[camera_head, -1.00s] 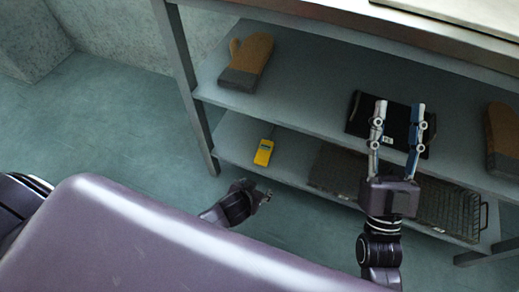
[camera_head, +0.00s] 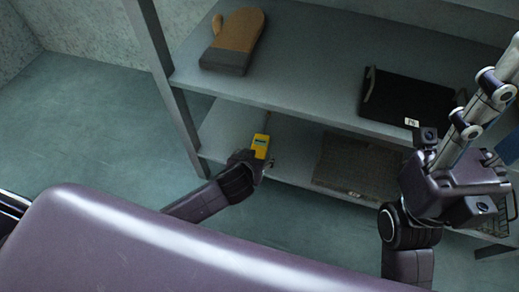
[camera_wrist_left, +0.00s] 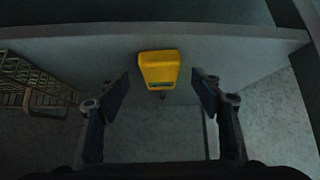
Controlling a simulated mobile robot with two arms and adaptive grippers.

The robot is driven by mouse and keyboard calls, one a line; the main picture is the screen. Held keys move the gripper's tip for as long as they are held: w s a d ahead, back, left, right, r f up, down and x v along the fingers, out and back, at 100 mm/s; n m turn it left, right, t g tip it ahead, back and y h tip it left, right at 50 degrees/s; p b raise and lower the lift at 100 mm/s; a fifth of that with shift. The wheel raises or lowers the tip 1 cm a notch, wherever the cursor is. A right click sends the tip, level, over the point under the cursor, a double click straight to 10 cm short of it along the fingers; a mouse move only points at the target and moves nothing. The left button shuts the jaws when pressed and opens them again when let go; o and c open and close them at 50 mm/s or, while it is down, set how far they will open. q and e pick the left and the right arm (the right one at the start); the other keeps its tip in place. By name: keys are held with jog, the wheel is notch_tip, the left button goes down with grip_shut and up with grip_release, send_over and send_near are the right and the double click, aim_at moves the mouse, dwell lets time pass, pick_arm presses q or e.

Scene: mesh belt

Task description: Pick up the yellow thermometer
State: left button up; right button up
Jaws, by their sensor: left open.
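In the left wrist view the thermometer (camera_wrist_left: 158,68) shows ahead, between the two spread fingers of the left gripper (camera_wrist_left: 160,95). The fingers are apart and do not touch it. My right gripper (camera_head: 492,95) is raised at the right edge, partly cut off, so its jaw opening is unclear.
The upper shelf (camera_head: 310,65) overhangs, bearing a brown oven mitt (camera_head: 234,40) and a black tray (camera_head: 405,98). A wire mesh rack (camera_head: 355,165) lies on the lower shelf (camera_head: 292,140), right of the thermometer. A shelf post (camera_head: 165,75) stands left.

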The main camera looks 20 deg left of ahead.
aim_at(261, 142)
pick_arm(q)
jog(key=shift+b+x, duration=0.5)
jog(key=shift+x, duration=0.75)
jog(key=c, duration=1.4)
jog(key=shift+o, duration=0.2)
